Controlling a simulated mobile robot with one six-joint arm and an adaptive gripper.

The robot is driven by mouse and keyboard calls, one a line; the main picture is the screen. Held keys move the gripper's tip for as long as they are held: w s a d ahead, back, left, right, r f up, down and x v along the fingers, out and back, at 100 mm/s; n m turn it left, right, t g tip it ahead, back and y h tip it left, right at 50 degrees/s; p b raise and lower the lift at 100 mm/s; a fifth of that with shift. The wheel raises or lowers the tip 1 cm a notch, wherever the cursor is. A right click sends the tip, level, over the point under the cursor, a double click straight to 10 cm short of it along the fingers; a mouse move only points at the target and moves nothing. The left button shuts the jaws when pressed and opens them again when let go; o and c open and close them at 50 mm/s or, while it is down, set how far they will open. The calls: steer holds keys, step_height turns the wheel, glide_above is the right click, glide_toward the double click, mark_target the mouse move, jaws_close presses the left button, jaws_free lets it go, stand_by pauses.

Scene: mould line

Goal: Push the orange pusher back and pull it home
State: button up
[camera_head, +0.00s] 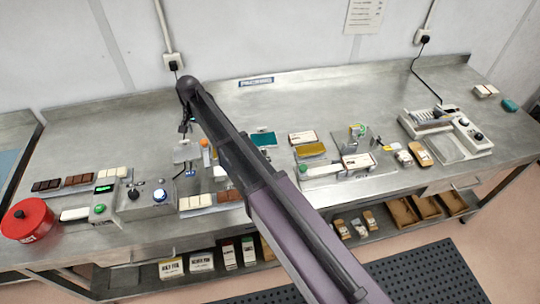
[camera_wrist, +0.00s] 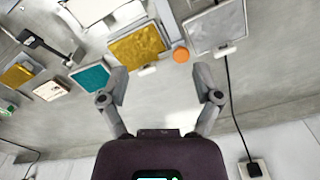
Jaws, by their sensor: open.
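The orange pusher (camera_wrist: 180,55) shows in the wrist view as a small round orange knob. It lies between a gold plate and a silver-grey plate. In the head view the pusher (camera_head: 205,143) is a small orange spot just left of my arm, which covers part of that area. My gripper (camera_wrist: 160,72) is open and empty, with its two fingers spread wide. In the wrist view the pusher appears past the fingertips, nearer the right finger, and no finger touches it. The head view does not show the fingers clearly.
The gold plate (camera_wrist: 138,46), silver-grey plate (camera_wrist: 215,28) and teal plate (camera_wrist: 90,80) surround the pusher area. A wall socket (camera_wrist: 253,170) with a cable is behind. A control box (camera_head: 150,197) and red tin (camera_head: 27,220) stand left. The bench's back strip is mostly clear.

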steer(key=s+d+f+b, duration=0.1)
steer(key=d+f+b, duration=0.2)
steer(key=d, duration=0.5)
steer(key=s+d+f+b, duration=0.2)
steer(key=d+f, duration=0.1)
steer(key=d, duration=0.6)
steer(key=s+d+f+n+b, duration=0.1)
steer(key=s+d+f+b, duration=0.1)
steer(key=d, duration=0.6)
steer(key=shift+d+f+b, duration=0.2)
steer(key=shift+f+b, duration=0.35)
steer(key=shift+b, duration=0.3)
steer(key=s+d, duration=0.6)
steer(key=d, duration=0.2)
steer(key=s+d, duration=0.6)
steer(key=d, duration=0.3)
steer(key=shift+d+n, duration=0.15)
steer(key=shift+n, duration=0.25)
